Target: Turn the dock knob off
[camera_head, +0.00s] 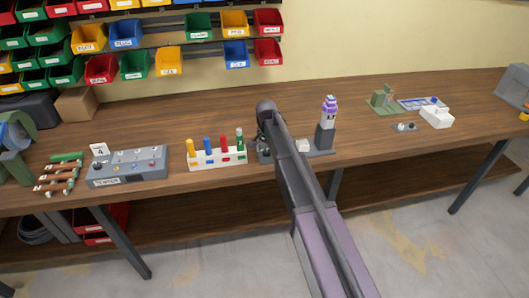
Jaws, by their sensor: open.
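A grey dock-like unit (324,139) stands on the workbench, with an upright purple-and-white piece (329,108) on its right end and a small white block (303,146) near its middle. I cannot make out a knob on it; my arm hides part of its left side. My gripper (262,150) is small and dark at the end of the arm, by the unit's left end. It looks open and empty, though its fingers are hard to separate from the unit behind. Whether it touches anything cannot be told.
A white rack with coloured pegs (218,158) stands close left of my gripper. Farther left is a grey panel with several small knobs (127,165). A white box (437,117) and green fixture (384,99) sit right. Bare wood (205,113) lies behind the rack.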

